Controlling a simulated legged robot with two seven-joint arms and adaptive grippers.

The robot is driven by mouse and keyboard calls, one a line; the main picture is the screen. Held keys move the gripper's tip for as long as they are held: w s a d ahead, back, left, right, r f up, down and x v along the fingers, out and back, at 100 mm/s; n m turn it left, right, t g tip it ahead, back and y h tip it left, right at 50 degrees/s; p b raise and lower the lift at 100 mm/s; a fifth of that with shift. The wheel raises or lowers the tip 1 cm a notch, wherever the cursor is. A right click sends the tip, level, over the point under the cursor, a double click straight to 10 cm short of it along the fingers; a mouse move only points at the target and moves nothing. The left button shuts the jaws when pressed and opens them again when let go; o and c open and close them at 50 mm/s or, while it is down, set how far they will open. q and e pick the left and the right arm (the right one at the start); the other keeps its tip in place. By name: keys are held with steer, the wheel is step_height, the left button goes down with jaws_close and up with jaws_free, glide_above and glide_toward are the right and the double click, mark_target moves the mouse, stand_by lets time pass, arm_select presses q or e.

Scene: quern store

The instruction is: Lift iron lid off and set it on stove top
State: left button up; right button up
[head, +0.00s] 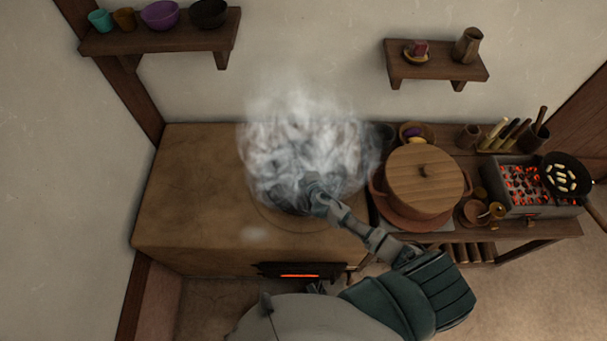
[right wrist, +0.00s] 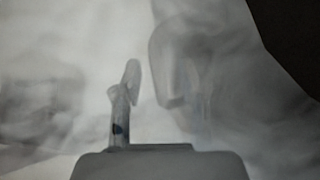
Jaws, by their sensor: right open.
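A thick cloud of white steam covers the right part of the clay stove top (head: 190,190) in the head view. The iron lid cannot be made out; whatever stands under the steam is hidden. A faint round edge shows on the stove just below the cloud. My right gripper (head: 292,190) reaches into the steam from the lower right, its fingers blurred. In the right wrist view, the two fingers of this gripper (right wrist: 152,85) stand apart in grey haze, with no clear thing between them. My left gripper is not in view.
The left half of the stove top is bare. A big pot with a wooden lid (head: 425,180) stands right of the steam. Further right are glowing coals (head: 525,184) and a black pan (head: 565,174). A fire opening (head: 300,271) glows in the stove front. Two wall shelves hang behind.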

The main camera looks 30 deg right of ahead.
jaws_close()
steer(key=shift+r, duration=0.2)
steer(key=shift+w+r, duration=0.1)
